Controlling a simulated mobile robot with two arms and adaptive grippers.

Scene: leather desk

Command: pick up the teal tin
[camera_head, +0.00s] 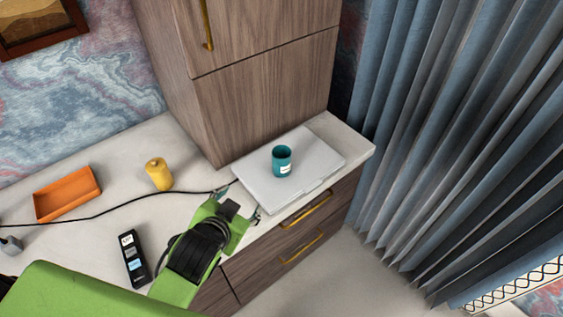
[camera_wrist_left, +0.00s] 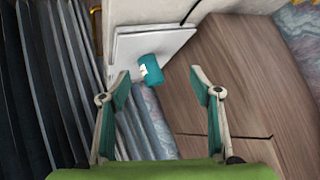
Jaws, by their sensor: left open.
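The teal tin (camera_head: 282,161) stands upright on a closed silver laptop (camera_head: 255,186) at the right end of the desk. It has a pale label low on its side. My left gripper (camera_head: 241,201) is open over the laptop's near-left edge, to the left of the tin and apart from it. In the left wrist view the tin (camera_wrist_left: 151,70) shows beyond and between the open fingers (camera_wrist_left: 160,92), with nothing held. My right gripper is in neither view.
A wooden cabinet (camera_head: 262,95) rises behind the laptop. A yellow canister (camera_head: 159,174), an orange tray (camera_head: 66,204), a black remote-like object (camera_head: 134,259) and a dark cable lie to the left. Blue curtains (camera_head: 450,130) hang beyond the right desk edge.

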